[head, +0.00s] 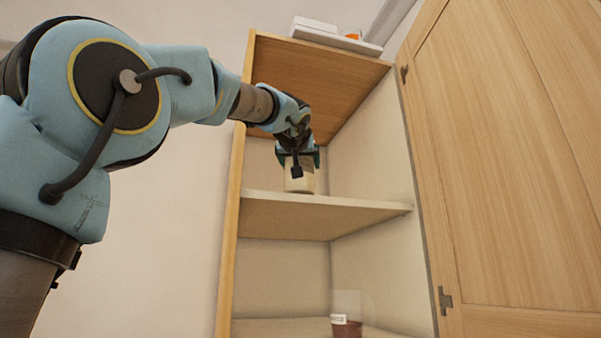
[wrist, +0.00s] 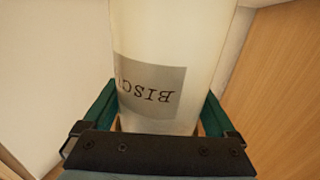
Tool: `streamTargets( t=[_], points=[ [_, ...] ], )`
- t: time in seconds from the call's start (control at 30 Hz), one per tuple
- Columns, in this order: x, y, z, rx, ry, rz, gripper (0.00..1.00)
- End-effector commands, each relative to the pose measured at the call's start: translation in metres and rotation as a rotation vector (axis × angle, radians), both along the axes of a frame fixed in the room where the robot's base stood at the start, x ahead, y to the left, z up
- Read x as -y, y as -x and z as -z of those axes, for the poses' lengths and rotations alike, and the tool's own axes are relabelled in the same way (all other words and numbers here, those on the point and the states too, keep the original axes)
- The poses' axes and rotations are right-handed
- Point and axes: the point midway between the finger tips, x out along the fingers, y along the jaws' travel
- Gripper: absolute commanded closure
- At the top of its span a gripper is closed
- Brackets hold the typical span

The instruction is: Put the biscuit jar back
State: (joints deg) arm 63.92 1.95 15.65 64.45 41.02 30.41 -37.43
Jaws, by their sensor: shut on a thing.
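The biscuit jar (wrist: 172,48) is a pale cylinder with a grey label that reads "BISC" upside down in the wrist view. My gripper (wrist: 160,125) is shut on it, with a green finger at each side. In the head view my gripper (head: 298,158) holds the jar (head: 300,184) inside the open cupboard, at the upper shelf (head: 300,212). The jar looks upright there, with its base close to the shelf board. I cannot tell whether it touches the board. My gripper hides the jar's upper part in the head view.
The cupboard door (head: 510,150) stands open on the right. The cupboard's left side panel (head: 232,225) is close to my arm. A clear container with dark contents (head: 347,325) stands on the lower shelf. A white tray (head: 335,38) with items lies on top. The upper shelf right of the jar is clear.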

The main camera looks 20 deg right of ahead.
Motion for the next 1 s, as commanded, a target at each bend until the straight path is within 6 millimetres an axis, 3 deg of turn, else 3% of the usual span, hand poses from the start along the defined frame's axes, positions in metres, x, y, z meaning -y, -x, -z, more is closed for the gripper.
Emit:
streamTargets(
  t=[0.13, 0.53, 0.57, 0.63, 1.0],
  points=[
    [-0.001, 0.001, 0.013, 0.002, 0.002, 0.002, 1.00],
    [-0.001, 0.001, 0.017, 0.003, 0.003, 0.001, 1.00],
    [0.000, 0.000, 0.018, 0.000, 0.000, 0.001, 0.05],
    [0.000, 0.000, 0.017, 0.000, 0.000, 0.001, 0.00],
    [-0.003, 0.007, 0.018, 0.000, 0.002, 0.002, 0.00]
  ],
)
